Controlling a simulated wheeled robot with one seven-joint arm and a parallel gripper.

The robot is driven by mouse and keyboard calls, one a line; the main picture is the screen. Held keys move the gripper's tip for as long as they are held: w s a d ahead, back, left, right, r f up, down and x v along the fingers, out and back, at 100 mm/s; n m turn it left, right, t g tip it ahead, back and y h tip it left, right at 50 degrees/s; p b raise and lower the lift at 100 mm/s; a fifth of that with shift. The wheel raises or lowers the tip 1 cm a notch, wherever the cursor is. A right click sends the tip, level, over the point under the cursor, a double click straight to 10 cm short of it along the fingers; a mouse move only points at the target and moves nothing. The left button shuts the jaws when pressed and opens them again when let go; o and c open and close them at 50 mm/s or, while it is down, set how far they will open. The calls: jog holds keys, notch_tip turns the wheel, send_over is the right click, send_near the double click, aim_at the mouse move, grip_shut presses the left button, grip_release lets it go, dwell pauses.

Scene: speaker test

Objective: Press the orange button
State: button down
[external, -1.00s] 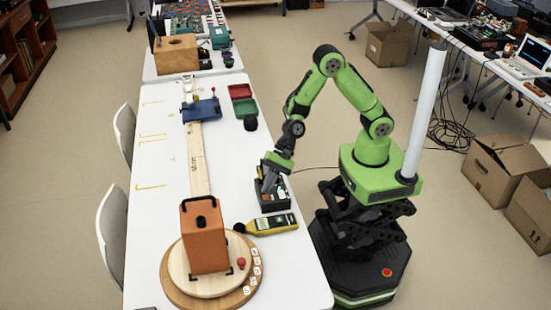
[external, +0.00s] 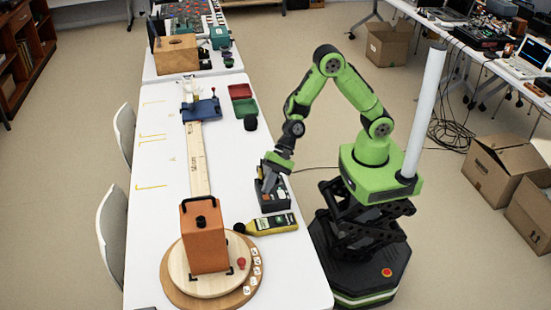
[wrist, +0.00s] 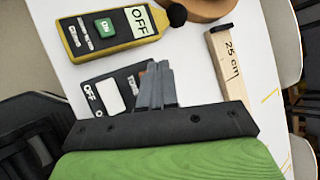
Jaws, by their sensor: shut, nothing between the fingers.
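A dark control box (external: 281,205) lies near the table's right edge. In the wrist view the dark box (wrist: 88,128) shows a white button (wrist: 114,95), an OFF label and a small orange-brown patch (wrist: 137,83) beside my fingers. That patch may be part of the orange button; my fingers cover much of that side, so I cannot tell. My gripper (external: 266,190) is over the dark box, pointing down, with its fingers together and empty. It shows in the wrist view (wrist: 153,68) too. Whether the fingertips touch the box is not clear.
A yellow meter (external: 270,224) with a green ON button (wrist: 106,29) lies beside the box. An orange speaker (external: 204,240) stands on a round wooden turntable (external: 178,291) with a red knob (external: 241,263). A long wooden ruler (external: 197,160) runs along the white table (external: 155,205).

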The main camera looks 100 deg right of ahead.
jog(key=shift+f, duration=0.15)
dwell(0.3)
jog(key=shift+f+b, duration=0.3)
jog(key=shift+b, duration=0.05)
jog(key=shift+f+b, duration=0.4)
jog(key=shift+f, duration=0.1)
dwell(0.4)
jog(key=shift+r+p, duration=0.85)
jog(key=shift+r, duration=0.1)
notch_tip(320, 180, up, 6)
jog(key=p, duration=0.5)
